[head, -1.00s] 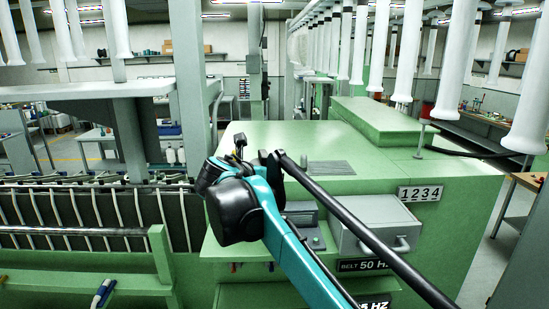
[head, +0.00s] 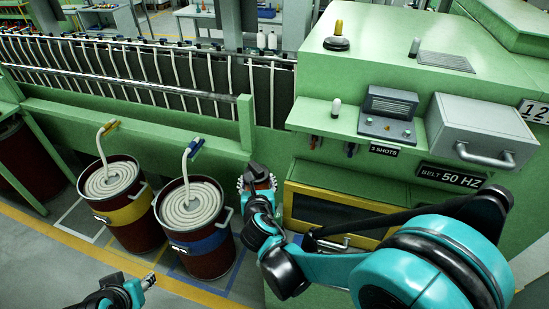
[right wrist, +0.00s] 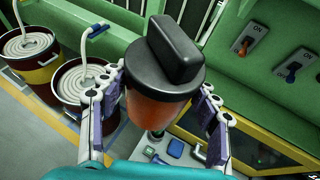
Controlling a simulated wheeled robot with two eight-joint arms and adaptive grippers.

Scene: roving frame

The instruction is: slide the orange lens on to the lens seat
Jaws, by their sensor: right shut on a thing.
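The orange lens (right wrist: 155,112) has a black ridged cap and sits between the fingers of my right gripper (right wrist: 158,105) in the right wrist view. In the head view my right gripper (head: 258,190) is low in front of the green machine, with the lens (head: 262,183) partly visible at its tip. A dark round base with an amber upright piece (head: 337,38), which looks like the lens seat, stands on the machine top, well above and right of the gripper. My left gripper (head: 145,283) is at the bottom left; its fingers are too small to read.
Two drums (head: 190,205) of coiled white sliver stand left of my right gripper. The machine's shelf (head: 300,118) carries a small control box (head: 388,112) and a grey case (head: 480,130). A grey-capped post (head: 414,47) stands right of the base. The machine top between is clear.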

